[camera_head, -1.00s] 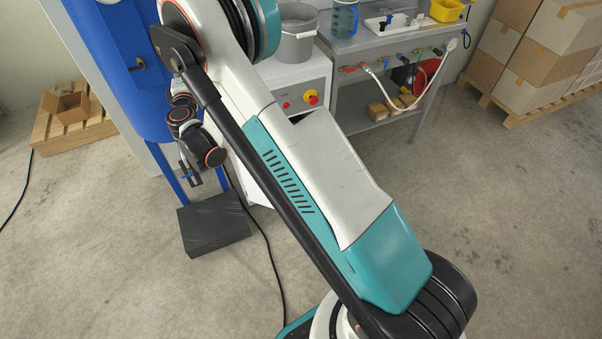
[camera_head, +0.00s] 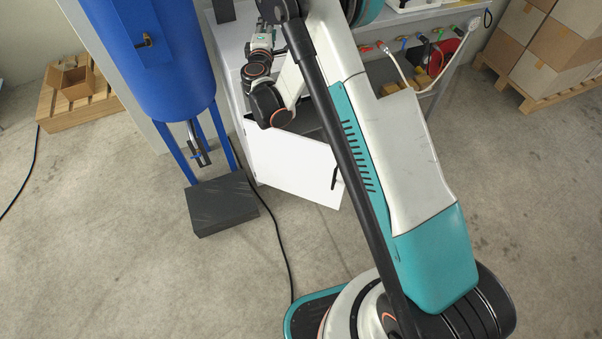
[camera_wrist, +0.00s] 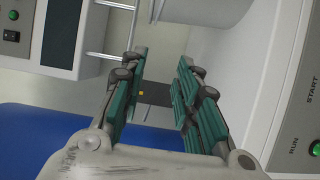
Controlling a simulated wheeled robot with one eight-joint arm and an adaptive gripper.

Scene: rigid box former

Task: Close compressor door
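The white compressor door (camera_head: 296,168) stands open at the lower front of the white cabinet in the head view, swung outward with a dark opening behind its top edge. A black handle (camera_head: 335,178) is at its right end. My gripper (camera_head: 262,38) is above and behind the door, near the cabinet top, partly hidden by my arm. In the wrist view my gripper (camera_wrist: 158,92) has its teal-padded fingers apart, with nothing clearly held. The door is not identifiable in the wrist view.
A blue tank (camera_head: 160,65) on legs stands left of the cabinet, with a dark block (camera_head: 221,203) on the floor before it. A black cable (camera_head: 277,226) runs over the floor. A grey bench with hoses is at the back right.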

